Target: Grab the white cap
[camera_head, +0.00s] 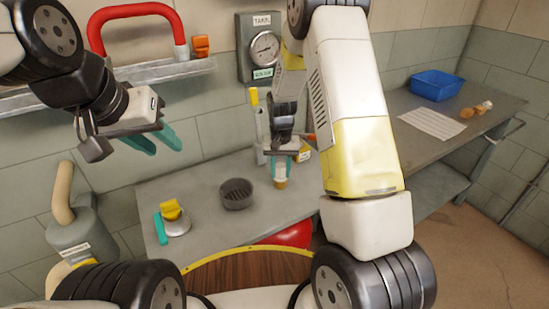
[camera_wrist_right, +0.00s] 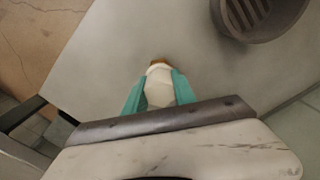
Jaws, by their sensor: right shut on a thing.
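The white cap (camera_wrist_right: 159,88) is between the teal fingers of my right gripper (camera_wrist_right: 160,84) in the right wrist view. A small orange-brown part (camera_wrist_right: 158,63) shows just beyond the white; I cannot tell if it is joined to it. In the head view my right gripper (camera_head: 281,168) points down over the grey bench, with a small orange-brown end (camera_head: 280,184) below its fingers. The fingers are shut on the white cap. My left gripper (camera_head: 164,146) hangs in the air at the upper left, its teal fingers apart and empty.
A dark grey slotted bowl (camera_head: 237,194) stands on the bench left of my right gripper. A yellow-topped metal object (camera_head: 174,217) is further left. A gauge (camera_head: 264,49) is on the wall. A blue bin (camera_head: 437,86) and small orange-brown objects (camera_head: 467,112) are on the right bench.

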